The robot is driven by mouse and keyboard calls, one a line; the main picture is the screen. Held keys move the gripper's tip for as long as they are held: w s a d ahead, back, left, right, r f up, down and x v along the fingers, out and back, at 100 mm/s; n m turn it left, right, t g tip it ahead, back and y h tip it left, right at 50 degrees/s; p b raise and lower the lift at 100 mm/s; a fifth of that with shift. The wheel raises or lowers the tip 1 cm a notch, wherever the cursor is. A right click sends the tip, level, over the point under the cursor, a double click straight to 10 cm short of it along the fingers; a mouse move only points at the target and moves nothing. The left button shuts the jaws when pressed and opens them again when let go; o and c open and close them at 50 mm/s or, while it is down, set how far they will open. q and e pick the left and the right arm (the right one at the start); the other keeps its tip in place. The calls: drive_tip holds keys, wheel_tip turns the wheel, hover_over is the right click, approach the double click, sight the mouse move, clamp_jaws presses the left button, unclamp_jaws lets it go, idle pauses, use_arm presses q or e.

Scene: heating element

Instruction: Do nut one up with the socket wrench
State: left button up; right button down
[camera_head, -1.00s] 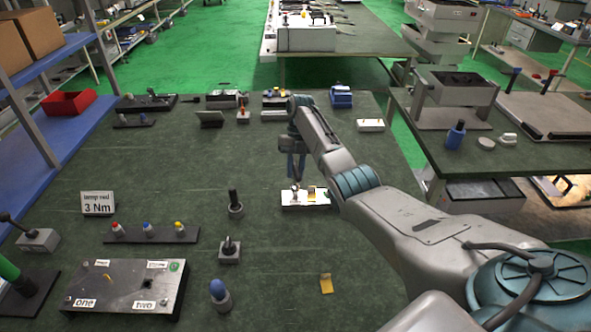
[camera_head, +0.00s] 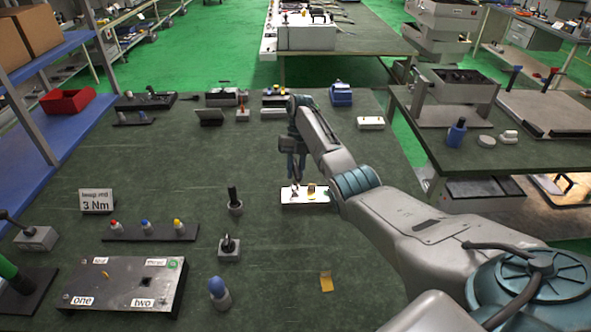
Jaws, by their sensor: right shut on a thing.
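A dark plate (camera_head: 155,287) lies at the front left, with labels "one" (camera_head: 83,301) and "two" (camera_head: 143,302) on its front edge. Nuts on it are too small to make out. My right gripper (camera_head: 294,182) points down at the left end of a small white holder (camera_head: 307,206). It is shut on a small part there, mostly hidden by the fingers. Small coloured pieces stand beside it on the holder. A dark upright tool (camera_head: 234,196) stands in a base to the left. I cannot tell which tool is the socket wrench. My left gripper is out of view.
A rack with coloured-top pieces (camera_head: 147,233) and a "3 Nm" sign (camera_head: 97,201) stand at the left. A second upright tool (camera_head: 228,246), a blue-grey knob (camera_head: 219,293) and a yellow piece (camera_head: 326,282) are nearer. The table middle is mostly clear.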

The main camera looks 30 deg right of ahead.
drive_tip(key=shift+f+b, duration=0.65)
drive_tip(key=shift+f, duration=0.05)
drive_tip(key=shift+r+m+p, duration=0.15)
drive_tip(key=shift+m+p, duration=0.35)
drive_tip(key=shift+p, duration=0.2)
drive_tip(key=shift+m+t+y+p, duration=0.4)
drive_tip(key=shift+m+t+p, duration=0.2)
drive_tip(key=shift+m+p, duration=0.6)
drive_tip(key=shift+a+m, duration=0.1)
drive_tip(key=shift+m, duration=0.2)
